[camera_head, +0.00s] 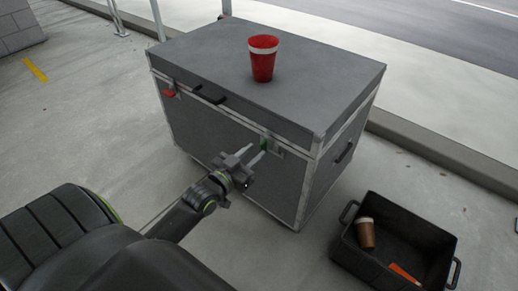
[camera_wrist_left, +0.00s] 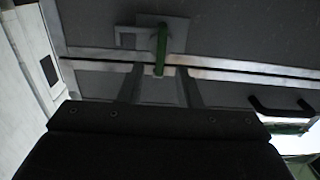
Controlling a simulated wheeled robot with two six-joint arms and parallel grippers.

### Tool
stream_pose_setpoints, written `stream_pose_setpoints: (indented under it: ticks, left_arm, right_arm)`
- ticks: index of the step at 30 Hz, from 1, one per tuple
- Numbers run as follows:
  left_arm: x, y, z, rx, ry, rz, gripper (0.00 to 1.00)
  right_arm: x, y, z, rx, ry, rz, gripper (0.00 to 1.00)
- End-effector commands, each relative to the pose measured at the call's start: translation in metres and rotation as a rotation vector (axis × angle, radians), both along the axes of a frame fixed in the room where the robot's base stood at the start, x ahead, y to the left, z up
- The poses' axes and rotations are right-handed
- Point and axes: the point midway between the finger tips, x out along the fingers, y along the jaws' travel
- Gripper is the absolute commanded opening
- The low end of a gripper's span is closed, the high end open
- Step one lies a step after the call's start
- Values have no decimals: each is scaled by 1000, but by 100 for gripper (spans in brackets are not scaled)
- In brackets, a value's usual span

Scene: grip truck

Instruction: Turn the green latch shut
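The green latch (camera_head: 264,144) is on the front of a large grey case (camera_head: 225,135), near its right corner just below the lid. In the left wrist view the green latch (camera_wrist_left: 161,52) stands upright in the picture, from a grey plate to the metal seam strip. My left gripper (camera_head: 257,154) points at the latch from the front. Its two fingers (camera_wrist_left: 160,88) are apart, with the latch's end in line with the gap between them. I cannot tell whether either finger touches it. My right gripper is in neither view.
A red cup (camera_head: 263,60) with a white band stands on the lid. A red latch (camera_head: 169,93) and a dark handle (camera_head: 210,95) are on the case's front. A black crate (camera_head: 350,245) holding a brown cup (camera_head: 366,232) and an orange item (camera_head: 404,273) sits at the lower right.

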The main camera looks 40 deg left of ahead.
Motion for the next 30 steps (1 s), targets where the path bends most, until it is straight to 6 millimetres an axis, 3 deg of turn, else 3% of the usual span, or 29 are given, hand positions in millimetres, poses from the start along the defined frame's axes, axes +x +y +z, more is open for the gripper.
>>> stream_pose_setpoints:
  ticks: [6, 18, 25, 30]
  left_arm:
    - [25, -2, -1, 0, 0, 0, 31]
    - [30, -2, 0, 0, 0, 0, 31]
    - [30, -2, 0, 0, 0, 0, 1]
    - [30, -2, 0, 0, 0, 0, 0]
  right_arm:
    - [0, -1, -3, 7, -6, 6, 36]
    - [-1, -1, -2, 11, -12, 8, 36]
    - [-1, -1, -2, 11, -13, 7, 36]
    - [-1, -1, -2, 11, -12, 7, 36]
